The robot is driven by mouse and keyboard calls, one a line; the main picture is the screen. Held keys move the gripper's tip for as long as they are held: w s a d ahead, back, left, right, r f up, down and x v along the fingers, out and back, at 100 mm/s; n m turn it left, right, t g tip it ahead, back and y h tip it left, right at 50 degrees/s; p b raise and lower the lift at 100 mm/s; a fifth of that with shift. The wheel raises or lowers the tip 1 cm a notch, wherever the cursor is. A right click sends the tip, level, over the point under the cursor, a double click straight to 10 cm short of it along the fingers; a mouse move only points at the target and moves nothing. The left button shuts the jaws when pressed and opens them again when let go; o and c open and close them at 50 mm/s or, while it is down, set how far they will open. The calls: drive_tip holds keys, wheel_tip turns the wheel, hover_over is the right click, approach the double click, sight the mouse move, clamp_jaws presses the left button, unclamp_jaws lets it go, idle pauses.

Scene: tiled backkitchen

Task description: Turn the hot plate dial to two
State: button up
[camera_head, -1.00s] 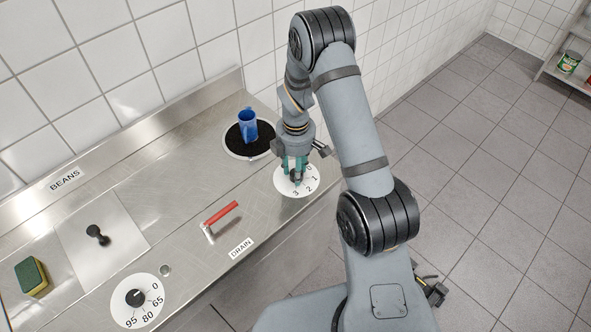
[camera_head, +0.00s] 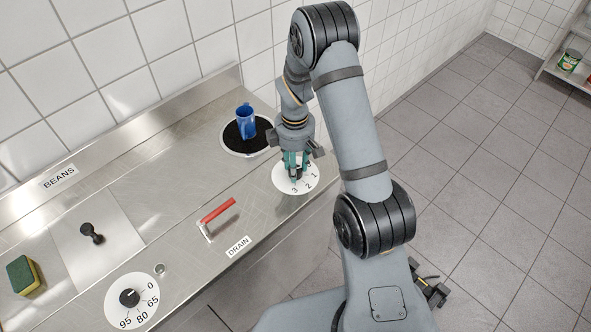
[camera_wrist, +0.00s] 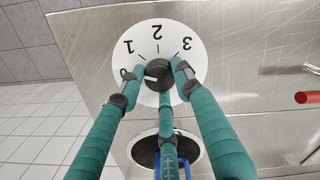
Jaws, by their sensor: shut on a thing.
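The hot plate dial is a white disc (camera_head: 284,182) with black numbers and a dark knob (camera_wrist: 158,70) at its middle. A white pointer mark (camera_wrist: 150,78) on the knob points left, below the 1 and away from the 2. My gripper (camera_head: 297,171) has teal fingers closed around the knob, one on each side and one at the near side. The hot plate (camera_head: 235,140) is a round black plate with a blue jug (camera_head: 246,122) on it.
A red-handled DRAIN lever (camera_head: 218,212) is left of the dial on the steel counter. A second dial (camera_head: 118,292), a lid with a black knob (camera_head: 92,232) and a sponge (camera_head: 24,274) are further left. A tiled wall stands behind.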

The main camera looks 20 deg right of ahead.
drive_tip(key=m+b, duration=0.2)
drive_tip(key=m, duration=0.1)
drive_tip(key=shift+a+f+m+b, duration=0.2)
drive_tip(key=shift+m+b, duration=0.1)
drive_tip(key=shift+b, duration=0.05)
drive_tip(key=m+b, duration=0.2)
drive_tip(key=m, duration=0.1)
drive_tip(key=shift+w+m+b, duration=0.15)
drive_tip(key=shift+m+b, duration=0.15)
drive_tip(key=m+b, duration=0.2)
drive_tip(key=m, duration=0.2)
drive_tip(key=shift+w+r+b, duration=0.1)
drive_tip(key=shift+r+b, duration=0.05)
drive_tip(key=shift+b, duration=0.25)
drive_tip(key=shift+d+r+m+b, duration=0.15)
drive_tip(key=shift+m+b, duration=0.5)
drive_tip(key=shift+m, duration=0.75)
drive_tip(key=o, duration=1.1)
drive_tip(key=shift+d, duration=0.1)
